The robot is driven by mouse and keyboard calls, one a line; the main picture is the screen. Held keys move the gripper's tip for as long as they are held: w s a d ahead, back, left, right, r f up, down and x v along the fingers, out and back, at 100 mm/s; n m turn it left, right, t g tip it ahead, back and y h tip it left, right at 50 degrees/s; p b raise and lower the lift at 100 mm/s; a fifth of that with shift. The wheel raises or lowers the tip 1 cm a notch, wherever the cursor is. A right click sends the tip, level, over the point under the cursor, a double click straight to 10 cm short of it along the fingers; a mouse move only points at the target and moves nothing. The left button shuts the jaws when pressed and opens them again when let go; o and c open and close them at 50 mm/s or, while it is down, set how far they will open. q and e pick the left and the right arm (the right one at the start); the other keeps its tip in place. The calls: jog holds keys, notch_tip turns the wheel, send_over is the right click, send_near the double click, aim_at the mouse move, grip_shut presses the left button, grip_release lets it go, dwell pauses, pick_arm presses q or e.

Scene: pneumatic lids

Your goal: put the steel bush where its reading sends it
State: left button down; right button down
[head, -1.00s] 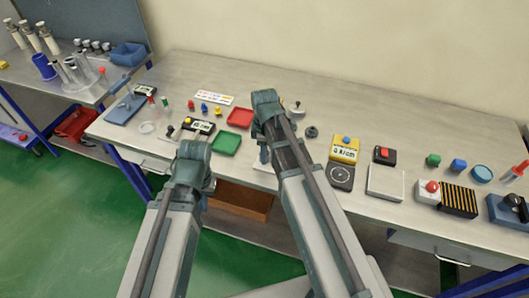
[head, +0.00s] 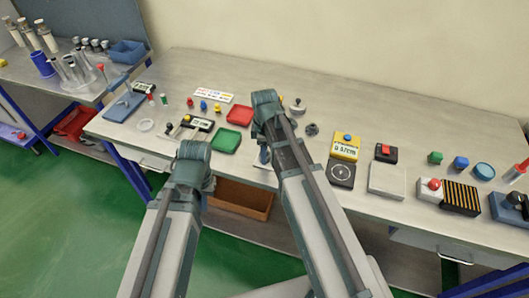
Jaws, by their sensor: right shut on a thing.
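I cannot pick out the steel bush for certain. A yellow instrument (head: 346,142) has a display with small text, too blurred to read surely. A dark plate with a ring mark (head: 341,173) lies in front of it. A green tray (head: 226,141) and a red tray (head: 239,115) look empty, left of my right wrist.
A dark round knob-like part (head: 312,129) and a pale knobbed part (head: 298,106) stand right of my right wrist. A black box with a red button (head: 386,152) and a pale flat plate (head: 387,181) lie further right.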

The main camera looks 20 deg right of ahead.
grip_release()
dwell(0.4)
notch_tip(320, 180, up, 7)
jog(key=p, duration=0.7)
dwell(0.4)
dwell(0.7)
